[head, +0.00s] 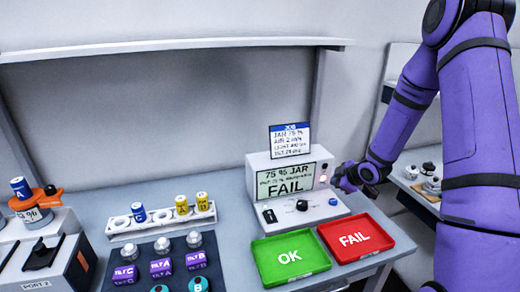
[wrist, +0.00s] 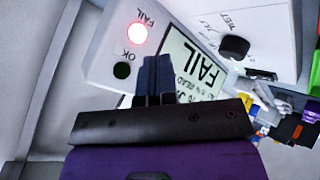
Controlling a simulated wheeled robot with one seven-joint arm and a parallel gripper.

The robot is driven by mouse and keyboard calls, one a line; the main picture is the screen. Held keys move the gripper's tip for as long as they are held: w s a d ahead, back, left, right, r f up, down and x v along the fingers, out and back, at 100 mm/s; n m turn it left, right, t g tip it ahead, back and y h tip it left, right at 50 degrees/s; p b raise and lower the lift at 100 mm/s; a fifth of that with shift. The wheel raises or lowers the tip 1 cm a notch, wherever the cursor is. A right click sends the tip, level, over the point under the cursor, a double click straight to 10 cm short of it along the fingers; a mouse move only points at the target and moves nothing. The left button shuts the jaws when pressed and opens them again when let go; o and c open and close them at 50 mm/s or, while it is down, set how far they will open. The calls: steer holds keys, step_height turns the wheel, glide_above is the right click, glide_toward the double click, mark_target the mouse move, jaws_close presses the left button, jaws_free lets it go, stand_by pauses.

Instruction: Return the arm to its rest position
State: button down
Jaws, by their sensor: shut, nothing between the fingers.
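My purple arm reaches in from the right of the head view. My gripper (head: 342,180) is at the right side of the white tester (head: 262,178), close to its display face. In the wrist view my gripper (wrist: 153,80) is shut and empty, with its fingers in front of the tester's panel. The display (wrist: 192,65) reads FAIL. The red FAIL lamp (wrist: 137,34) is lit and the green OK lamp (wrist: 122,70) is dark. I cannot tell whether the fingertips touch the panel.
A green OK tray (head: 290,278) and a red FAIL tray (head: 380,245) lie empty in front of the tester. A white rack (head: 150,226) with small vials stands left. A job card (head: 289,140) stands on top of the tester. A shelf (head: 180,46) runs along the wall above.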

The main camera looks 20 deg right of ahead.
steer(key=s+a+r+m+g+h, duration=0.1)
steer(key=s+a+r+m, duration=0.15)
steer(key=r, duration=0.55)
steer(key=s+a+r+m+h, duration=0.1)
steer(key=s+r+h, duration=0.1)
steer(key=s+r, duration=0.35)
steer(key=s+a+r+m+g+h, duration=0.1)
steer(key=s+r+m, duration=0.1)
steer(key=r, duration=0.7)
steer(key=s+a+r+m, duration=0.2)
steer(key=s+a+r, duration=0.1)
steer(key=s, duration=0.5)
steer(key=s+a+r+m+g+y, duration=0.1)
steer(key=s+a+r+m, duration=0.1)
steer(key=s, duration=0.6)
steer(key=s+a+r+m, duration=0.2)
steer(key=s+a+r, duration=0.2)
steer(key=s, duration=0.4)
steer(key=shift+a+r+g+y, duration=0.4)
steer(key=shift+a, duration=0.35)
steer(key=shift+s, duration=0.1)
